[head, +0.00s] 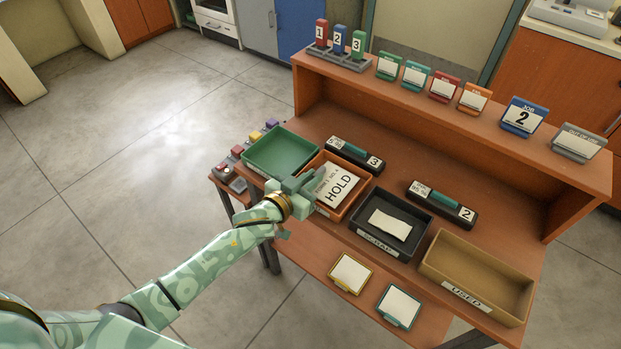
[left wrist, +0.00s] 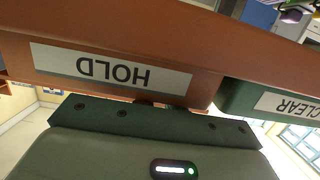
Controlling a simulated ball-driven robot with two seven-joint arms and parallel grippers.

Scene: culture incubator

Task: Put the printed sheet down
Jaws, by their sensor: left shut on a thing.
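The printed sheet (head: 341,187), white with the large word HOLD and smaller print above it, is at the orange tray (head: 363,196). My left gripper (head: 311,186) is at the tray's left side, shut on the sheet's left edge. I cannot tell whether the sheet touches the tray floor. In the left wrist view the orange tray's front wall (left wrist: 215,60) with its HOLD label fills the upper part, upside down. The gripper body (left wrist: 150,140) is below it; the fingertips and sheet are hidden there. My right gripper is not in view.
A green tray (head: 281,151) adjoins on the left, a black SCRAP tray (head: 363,228) holding a paper on the right. A tan USED tray (head: 478,277) stands farther right. Numbered black holders (head: 443,204) lie behind. Two framed cards (head: 350,272) lie in front.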

